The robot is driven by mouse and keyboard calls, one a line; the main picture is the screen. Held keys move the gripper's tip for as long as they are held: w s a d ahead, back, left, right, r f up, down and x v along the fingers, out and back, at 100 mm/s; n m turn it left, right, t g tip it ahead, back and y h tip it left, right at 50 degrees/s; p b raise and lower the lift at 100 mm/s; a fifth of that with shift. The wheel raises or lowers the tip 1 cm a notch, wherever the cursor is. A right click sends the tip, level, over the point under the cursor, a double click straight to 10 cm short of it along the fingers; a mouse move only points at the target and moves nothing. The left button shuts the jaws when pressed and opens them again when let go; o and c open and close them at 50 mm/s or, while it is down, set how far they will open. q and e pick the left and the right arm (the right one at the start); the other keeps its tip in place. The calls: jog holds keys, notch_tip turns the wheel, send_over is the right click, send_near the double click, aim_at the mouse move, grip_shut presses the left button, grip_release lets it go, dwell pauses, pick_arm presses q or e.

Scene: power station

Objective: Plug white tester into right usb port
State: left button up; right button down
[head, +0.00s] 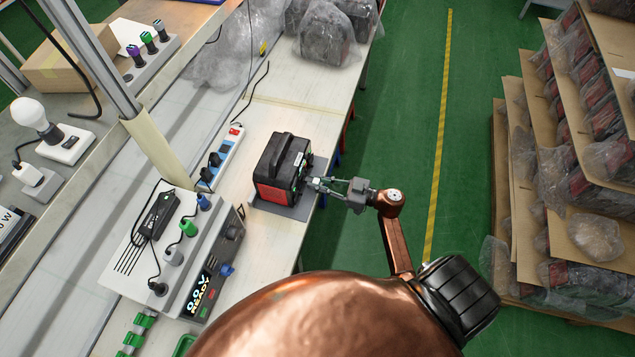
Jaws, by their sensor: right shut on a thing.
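The power station (280,168), a black and red box with a top handle, stands on a grey plate on the workbench. Its port side faces right, towards my right gripper (318,184). My right gripper is shut on a small pale thing, which looks like the white tester, at the port side of the box. The fingertips and tester are very close to that face; whether the tester touches or enters a port cannot be told. The single ports are too small to tell apart. My left gripper is not in view.
A meter box (205,275) reading "READY" with several coloured plugs stands at the lower left. A power strip (228,150) lies behind the power station. A holder (150,55) carries purple, green and grey pieces. Bagged units (325,30) sit at the bench's far end.

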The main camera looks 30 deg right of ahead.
jog(key=shift+w+a, duration=0.15)
dwell(0.4)
jog(key=c, duration=1.8)
grip_release()
jog(key=shift+o, duration=0.2)
jog(key=v, duration=1.2)
